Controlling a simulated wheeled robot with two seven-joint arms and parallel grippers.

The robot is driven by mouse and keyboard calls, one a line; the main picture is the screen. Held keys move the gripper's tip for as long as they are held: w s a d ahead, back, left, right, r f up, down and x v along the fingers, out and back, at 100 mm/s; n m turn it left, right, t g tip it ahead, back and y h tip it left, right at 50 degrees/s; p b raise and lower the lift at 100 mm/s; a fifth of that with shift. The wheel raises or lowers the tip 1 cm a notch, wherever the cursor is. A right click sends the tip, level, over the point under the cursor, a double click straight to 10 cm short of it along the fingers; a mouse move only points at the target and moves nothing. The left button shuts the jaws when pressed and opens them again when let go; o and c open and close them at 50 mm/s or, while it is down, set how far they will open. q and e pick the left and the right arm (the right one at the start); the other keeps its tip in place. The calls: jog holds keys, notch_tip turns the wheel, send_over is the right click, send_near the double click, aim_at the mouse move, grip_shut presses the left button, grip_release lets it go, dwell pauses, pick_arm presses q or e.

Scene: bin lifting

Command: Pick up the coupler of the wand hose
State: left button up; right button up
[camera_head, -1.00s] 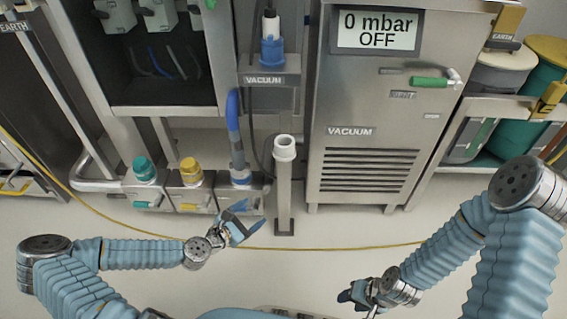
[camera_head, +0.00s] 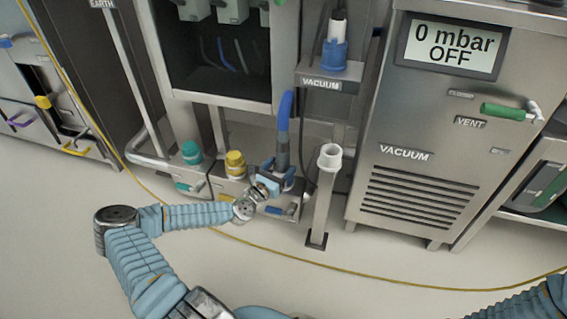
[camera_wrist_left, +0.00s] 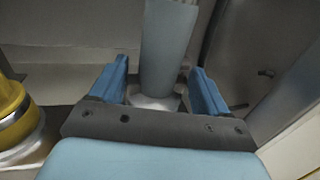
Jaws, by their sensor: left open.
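The coupler (camera_head: 282,146) is a grey-blue sleeve at the lower end of the blue hose (camera_head: 285,106), standing upright in a low socket at the base of the cabinet. My left gripper (camera_head: 278,174) is at its lower part, with the fingers on either side of it. In the left wrist view the coupler (camera_wrist_left: 168,45) rises between the two blue fingers (camera_wrist_left: 160,82). The jaws are open, with gaps visible beside the coupler. The coupler's foot is partly hidden by the gripper. My right gripper is outside the views.
A yellow-capped port (camera_head: 235,164) and a teal-capped port (camera_head: 191,152) stand left of the coupler. A post with a white top (camera_head: 329,157) stands close to its right. The vacuum cabinet (camera_head: 400,190) is farther right. A yellow cable (camera_head: 330,268) lies on the floor.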

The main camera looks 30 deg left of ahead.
aim_at(286, 161)
pick_arm(q)
jog(key=w, duration=0.4)
jog(key=shift+a, duration=0.1)
jog(key=c, duration=1.2)
jog(key=shift+c, duration=0.3)
